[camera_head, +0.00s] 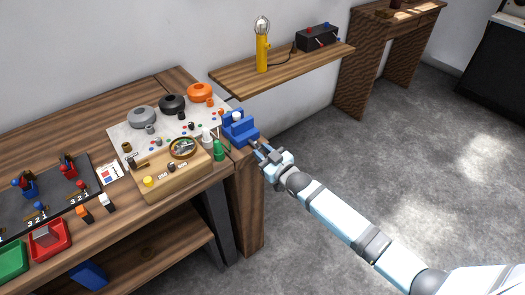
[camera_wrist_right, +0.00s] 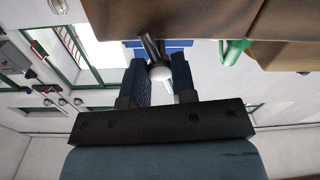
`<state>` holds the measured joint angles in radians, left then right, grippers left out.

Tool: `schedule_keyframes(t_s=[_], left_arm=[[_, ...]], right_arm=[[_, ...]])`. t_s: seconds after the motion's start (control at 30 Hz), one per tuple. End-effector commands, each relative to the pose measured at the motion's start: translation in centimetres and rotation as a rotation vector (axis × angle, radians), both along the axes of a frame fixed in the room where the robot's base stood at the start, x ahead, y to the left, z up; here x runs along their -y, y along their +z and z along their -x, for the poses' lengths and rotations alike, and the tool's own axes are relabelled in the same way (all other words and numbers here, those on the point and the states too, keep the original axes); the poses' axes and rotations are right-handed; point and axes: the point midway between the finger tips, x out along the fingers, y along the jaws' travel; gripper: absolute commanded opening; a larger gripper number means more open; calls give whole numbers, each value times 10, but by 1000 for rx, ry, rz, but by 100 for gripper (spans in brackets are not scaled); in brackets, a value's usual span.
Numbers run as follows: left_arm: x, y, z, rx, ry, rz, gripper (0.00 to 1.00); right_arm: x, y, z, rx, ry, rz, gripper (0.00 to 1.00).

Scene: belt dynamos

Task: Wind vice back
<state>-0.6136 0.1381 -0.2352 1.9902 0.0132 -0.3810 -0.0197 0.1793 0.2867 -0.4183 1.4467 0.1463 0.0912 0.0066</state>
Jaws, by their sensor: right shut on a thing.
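The blue vice (camera_head: 239,128) is at the right end of the wooden workbench, by its edge. Part of its blue body (camera_wrist_right: 178,44) shows at the top of the right wrist view. My right gripper (camera_head: 259,152) is in front of the vice, at the bench's end. In the wrist view its two dark fingers (camera_wrist_right: 159,84) are on either side of the vice handle, a grey bar (camera_wrist_right: 149,46) with a pale round knob (camera_wrist_right: 160,73). The gripper is shut on this handle. The arm hides part of the handle in the head view. My left gripper is out of view.
A wall shelf (camera_head: 225,80) holds a yellow lamp (camera_head: 262,50) and a dark box (camera_head: 317,38). The floor (camera_head: 330,170) at right is clear.

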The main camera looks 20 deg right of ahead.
Motion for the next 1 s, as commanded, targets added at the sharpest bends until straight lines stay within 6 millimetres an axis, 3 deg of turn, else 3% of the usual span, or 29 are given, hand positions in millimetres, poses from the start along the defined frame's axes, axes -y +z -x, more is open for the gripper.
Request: schedule_keyframes(t_s=[0.3,0.83,0.87,0.97,1.0], left_arm=[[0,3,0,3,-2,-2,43],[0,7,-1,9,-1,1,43],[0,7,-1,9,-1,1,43],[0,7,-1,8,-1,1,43],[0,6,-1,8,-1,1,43]], right_arm=[[0,0,0,40,0,114,1],[0,-1,0,49,0,137,1],[0,-1,0,49,0,136,27],[0,0,0,49,0,136,50],[0,0,0,49,0,136,51]])
